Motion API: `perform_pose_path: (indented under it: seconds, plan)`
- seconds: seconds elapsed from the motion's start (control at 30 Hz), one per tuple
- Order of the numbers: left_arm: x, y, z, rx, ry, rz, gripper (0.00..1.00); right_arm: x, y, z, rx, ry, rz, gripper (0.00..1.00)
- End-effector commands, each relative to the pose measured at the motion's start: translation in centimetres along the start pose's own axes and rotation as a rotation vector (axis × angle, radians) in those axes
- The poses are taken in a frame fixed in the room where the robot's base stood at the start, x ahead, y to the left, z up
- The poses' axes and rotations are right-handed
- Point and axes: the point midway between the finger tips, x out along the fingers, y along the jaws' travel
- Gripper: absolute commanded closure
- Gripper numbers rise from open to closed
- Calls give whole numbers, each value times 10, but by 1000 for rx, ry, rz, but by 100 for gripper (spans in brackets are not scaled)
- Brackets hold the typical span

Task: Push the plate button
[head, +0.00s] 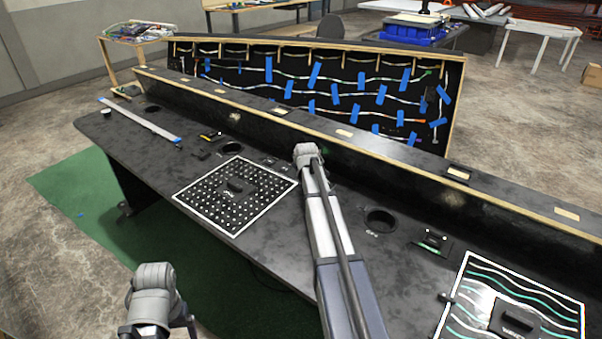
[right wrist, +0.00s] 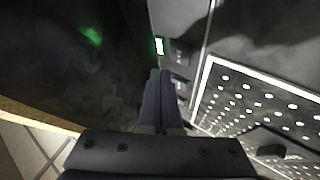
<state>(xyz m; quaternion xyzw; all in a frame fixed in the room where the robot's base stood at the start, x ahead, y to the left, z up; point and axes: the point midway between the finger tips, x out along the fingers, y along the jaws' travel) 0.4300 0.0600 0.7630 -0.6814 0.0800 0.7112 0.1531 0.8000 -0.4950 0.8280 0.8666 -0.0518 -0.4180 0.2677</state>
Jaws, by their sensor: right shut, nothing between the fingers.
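The plate (head: 208,204) is a black square panel with white dots, a white border and a small dark block in its middle; it also shows at the right of the right wrist view (right wrist: 205,82). Small dark fittings (head: 268,161) sit behind the plate; I cannot tell which one is its button. In the right wrist view, my right gripper (right wrist: 160,72) is shut and empty, its tips just short of a small white light with a green edge (right wrist: 159,46). Contact cannot be told. My right arm hides that area in the head view. My left gripper is not visible.
A raised black ledge (head: 345,142) runs behind the console top (head: 130,145). A round hole (head: 381,221) and a second panel with wavy lines (head: 470,290) lie to the right. A board with blue tape (head: 288,88) stands behind. A green glow (right wrist: 92,36) shows on a dark surface.

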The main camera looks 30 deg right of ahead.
Motion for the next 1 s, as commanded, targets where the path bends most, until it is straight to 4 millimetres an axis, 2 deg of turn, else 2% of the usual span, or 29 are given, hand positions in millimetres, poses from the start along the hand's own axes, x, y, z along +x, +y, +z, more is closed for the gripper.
perform_pose_path:
  seconds: [0.03,0.4,0.9,1.0]
  plan:
    - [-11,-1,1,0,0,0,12,-8,6,-6,0,0,0,100]
    - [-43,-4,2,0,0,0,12,-30,22,-22,0,0,0,100]
    - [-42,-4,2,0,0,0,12,-29,21,-21,0,0,0,100]
    - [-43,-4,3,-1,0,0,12,-34,13,-24,0,-2,-11,100]
